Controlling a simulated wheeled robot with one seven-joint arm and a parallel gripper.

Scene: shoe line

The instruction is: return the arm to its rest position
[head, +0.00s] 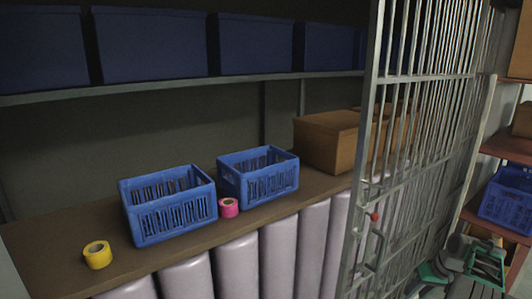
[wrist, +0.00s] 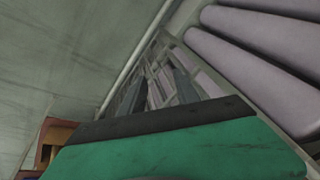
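My gripper (wrist: 160,92) shows in the wrist view beyond its green body with a dark edge. Its two dark fingers stand apart with nothing visible between them. In the head view, green and grey parts of my arm are at the lower right, in front of the barred gate (head: 412,130) and well right of the shelf. The fingertips cannot be made out there.
A yellow tape roll (head: 97,254), two blue crates (head: 175,222) (head: 262,187), a pink tape roll (head: 228,208) and a cardboard box (head: 325,142) stand on the brown shelf (head: 60,245). Pale rolls (head: 237,265) line its front. A right-hand rack holds another blue crate (head: 508,200).

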